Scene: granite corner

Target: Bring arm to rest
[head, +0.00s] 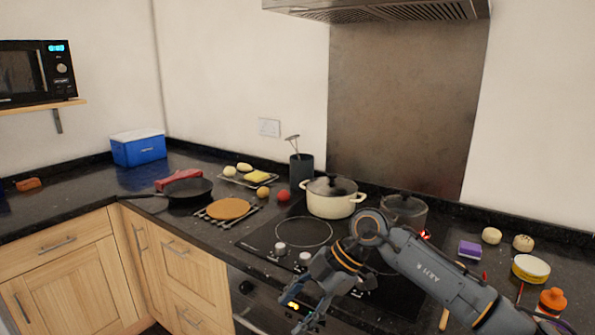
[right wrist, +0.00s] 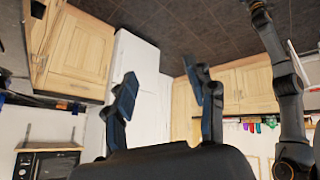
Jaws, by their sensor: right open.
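My right arm (head: 425,265) reaches in from the lower right of the head view, over the front of the black hob. My right gripper (head: 304,308) hangs at the counter's front edge, below the hob knobs. In the right wrist view its two fingers (right wrist: 163,88) stand apart with nothing between them, so it is open and empty. Behind them are a white tall unit, wooden cupboards and dark floor tiles. A grey arm link of mine (right wrist: 289,95) shows at the right of that view. My left gripper is not seen in the head view.
A cream pot (head: 332,204) and a grey pot (head: 404,212) stand at the back of the hob (head: 262,238). A black pan (head: 188,190) and a round brown board (head: 229,208) lie left.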

